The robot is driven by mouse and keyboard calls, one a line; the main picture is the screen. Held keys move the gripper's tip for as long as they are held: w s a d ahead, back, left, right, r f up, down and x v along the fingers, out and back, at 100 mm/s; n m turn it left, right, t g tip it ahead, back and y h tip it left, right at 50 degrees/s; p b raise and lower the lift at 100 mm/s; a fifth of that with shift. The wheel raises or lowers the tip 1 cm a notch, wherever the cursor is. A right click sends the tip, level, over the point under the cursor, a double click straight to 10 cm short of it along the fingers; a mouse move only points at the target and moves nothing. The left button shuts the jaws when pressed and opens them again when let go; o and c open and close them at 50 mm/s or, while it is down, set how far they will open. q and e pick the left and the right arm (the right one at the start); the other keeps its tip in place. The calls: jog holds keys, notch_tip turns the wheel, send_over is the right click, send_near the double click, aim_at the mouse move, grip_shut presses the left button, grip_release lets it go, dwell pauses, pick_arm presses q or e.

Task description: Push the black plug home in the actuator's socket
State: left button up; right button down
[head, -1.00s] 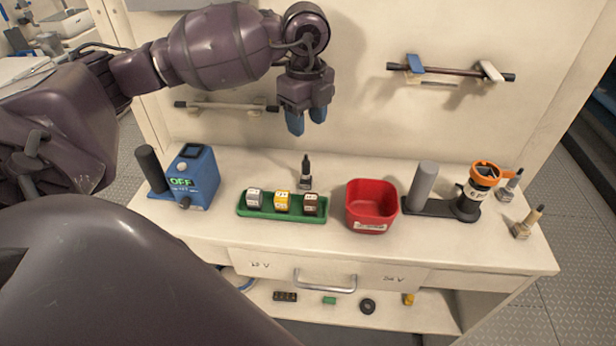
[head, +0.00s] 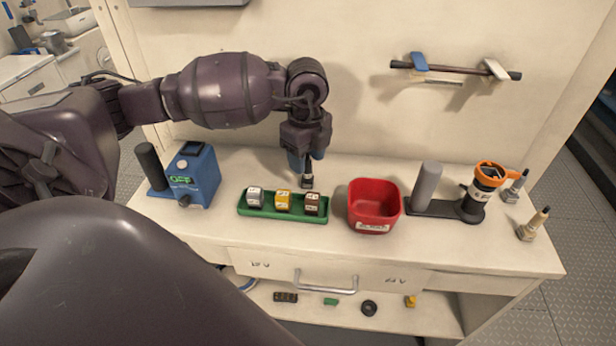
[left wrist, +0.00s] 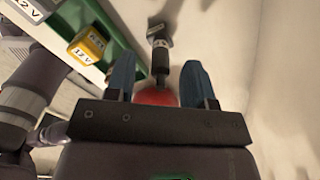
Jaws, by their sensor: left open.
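The black plug (head: 307,178) stands upright on a small grey block behind the green tray. My left gripper (head: 306,163) is just above it, pointing down, and partly hides its top. In the left wrist view the black plug (left wrist: 160,58) lies ahead, between the two blue fingertips of the open left gripper (left wrist: 158,66); I see no grip on it. A dark cylinder with an orange collar (head: 490,173) stands on a black base at right. I cannot tell for sure which part is the actuator's socket. My right gripper is out of view.
The green tray (head: 243,209) holds a grey, a yellow and a brown block. A red bin (head: 374,206) is right of it. A grey plug (head: 515,187) and a tan plug (head: 533,225) stand at far right.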

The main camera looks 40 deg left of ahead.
pick_arm(q)
jog(key=shift+f, duration=0.75)
grip_shut()
jog(key=shift+r, duration=0.1)
notch_tip(320, 180, up, 10)
jog(key=shift+f+p, duration=0.1)
jog(key=shift+p, duration=0.4)
